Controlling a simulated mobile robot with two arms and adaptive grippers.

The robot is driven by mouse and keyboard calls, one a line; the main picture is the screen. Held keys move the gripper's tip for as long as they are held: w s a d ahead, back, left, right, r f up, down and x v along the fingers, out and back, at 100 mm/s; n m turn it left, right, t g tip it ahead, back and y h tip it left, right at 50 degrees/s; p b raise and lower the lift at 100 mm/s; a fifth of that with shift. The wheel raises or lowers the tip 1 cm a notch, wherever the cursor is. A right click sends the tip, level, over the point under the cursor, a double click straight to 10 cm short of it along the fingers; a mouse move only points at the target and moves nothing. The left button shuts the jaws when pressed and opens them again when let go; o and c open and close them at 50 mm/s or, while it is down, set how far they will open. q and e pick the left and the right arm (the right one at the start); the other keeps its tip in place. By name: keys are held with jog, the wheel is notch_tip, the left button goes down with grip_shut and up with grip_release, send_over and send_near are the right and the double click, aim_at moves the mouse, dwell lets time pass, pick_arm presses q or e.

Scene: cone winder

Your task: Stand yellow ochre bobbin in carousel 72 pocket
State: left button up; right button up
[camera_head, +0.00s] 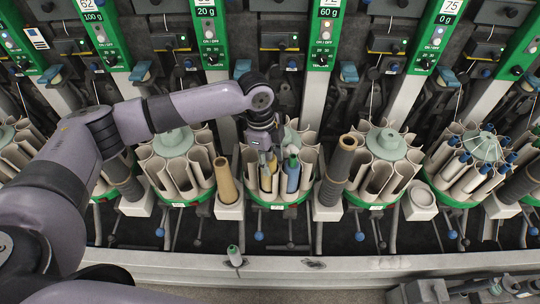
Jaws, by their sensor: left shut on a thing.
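My left gripper (266,158) points down over the carousel with green base (277,205) below the panel that seems to read 72 (330,5). It is shut on the yellow ochre bobbin (266,182), whose lower part shows upright among the pocket walls at the front of this carousel. The fingers hide its upper end, and I cannot tell if it touches the pocket bottom. A blue bobbin (292,176) stands just to its right in the same carousel.
Neighbouring carousels stand left (175,143) and right (386,143). A tan cone (225,180) and a dark cone (337,170) stand close on either side. Green control panels rise behind.

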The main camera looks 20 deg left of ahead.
pick_arm(q)
jog(key=shift+f, duration=0.25)
jog(key=o, duration=1.1)
jog(key=shift+r, duration=0.1)
jog(key=r, duration=0.4)
jog(key=a+r, duration=0.1)
jog(key=r, duration=0.6)
jog(key=shift+a+r, duration=0.4)
